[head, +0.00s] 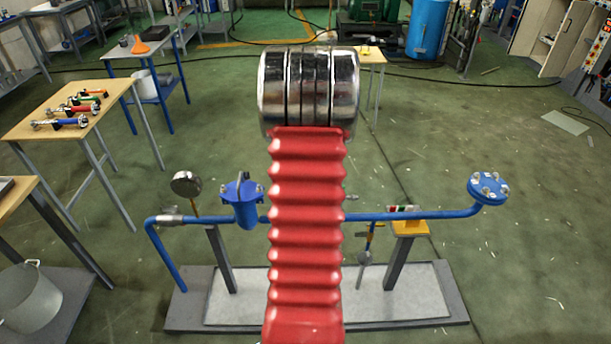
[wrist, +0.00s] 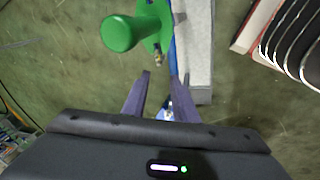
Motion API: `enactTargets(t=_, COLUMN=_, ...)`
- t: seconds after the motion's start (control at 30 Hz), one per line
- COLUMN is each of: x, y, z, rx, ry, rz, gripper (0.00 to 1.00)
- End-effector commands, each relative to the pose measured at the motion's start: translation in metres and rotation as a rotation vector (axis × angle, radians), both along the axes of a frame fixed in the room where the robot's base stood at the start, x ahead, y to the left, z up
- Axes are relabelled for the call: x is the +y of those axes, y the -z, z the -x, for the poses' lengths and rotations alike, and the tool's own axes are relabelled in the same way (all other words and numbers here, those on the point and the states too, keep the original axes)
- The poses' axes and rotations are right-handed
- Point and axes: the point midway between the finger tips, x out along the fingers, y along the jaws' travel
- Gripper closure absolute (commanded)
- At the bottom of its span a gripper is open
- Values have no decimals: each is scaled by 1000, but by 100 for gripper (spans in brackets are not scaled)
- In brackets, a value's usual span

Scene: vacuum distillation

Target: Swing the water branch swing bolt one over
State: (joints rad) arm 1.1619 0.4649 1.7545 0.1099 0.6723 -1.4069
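In the wrist view, the two dark fingers of my gripper (wrist: 161,80) stand apart. A small bright metal piece (wrist: 168,104) with blue beside it shows between them lower down; I cannot tell if it is touched. Just beyond the fingertips, a small brassy bolt-like part (wrist: 158,60) sits by a green fitting (wrist: 157,38) with a big green cylinder (wrist: 122,33). I cannot tell which part is swing bolt one. In the head view, my red-sleeved arm hides the middle of the blue pipe (head: 440,214), and my gripper is not visible there.
The pipe rig stands on a grey-white base plate (head: 410,299), with a gauge (head: 186,184), a blue pot (head: 243,202) and a bolted blue flange (head: 488,188). A wooden table with colored tools (head: 90,75) is at left. A metal pot (head: 29,298) is front left. Green floor at right is largely open.

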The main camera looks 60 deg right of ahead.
Motion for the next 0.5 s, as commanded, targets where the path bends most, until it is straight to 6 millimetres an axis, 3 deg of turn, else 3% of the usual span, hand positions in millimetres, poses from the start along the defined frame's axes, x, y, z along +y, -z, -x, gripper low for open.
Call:
enactTargets(t=0.13, x=2, y=-10, z=2, rx=0, ry=0, rz=1, gripper=74)
enactTargets(t=0.43, x=3, y=-11, z=2, rx=0, ry=0, rz=0, gripper=74)
enactTargets(t=0.5, x=3, y=-12, z=2, rx=0, ry=-1, rz=0, gripper=79)
